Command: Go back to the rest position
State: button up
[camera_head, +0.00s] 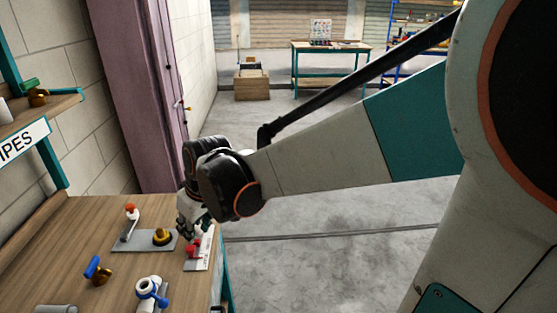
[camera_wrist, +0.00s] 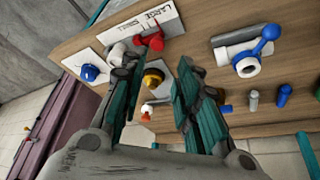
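My gripper (camera_head: 190,225) is over the right edge of the wooden workbench (camera_head: 60,225), at the end of my outstretched arm. In the wrist view its two fingers (camera_wrist: 160,75) stand well apart, with nothing held between them. A red-handled valve (camera_head: 193,249) sits on a white lettered plate (camera_head: 199,263) close below my gripper; the red handle also shows in the wrist view (camera_wrist: 152,42), beyond the left finger. A brass fitting (camera_head: 163,237) shows in the gap between the fingers in the wrist view (camera_wrist: 153,77), apart from both.
An orange-knobbed lever (camera_head: 131,210), a blue-handled brass valve (camera_head: 97,268) and a white-and-blue fitting (camera_head: 150,290) are on the bench. A shelf (camera_head: 55,103) and a wall are at left. Open concrete floor (camera_head: 320,215) lies right of the bench; another table (camera_head: 331,47) stands far back.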

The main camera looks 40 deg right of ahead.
jog(key=s+r+m+t+h, duration=0.1)
jog(key=s+r+m+t, duration=0.2)
jog(key=s, duration=1.2)
jog(key=shift+s+d+r, duration=0.3)
jog(key=shift+s+r, duration=0.1)
jog(key=shift+r, duration=0.5)
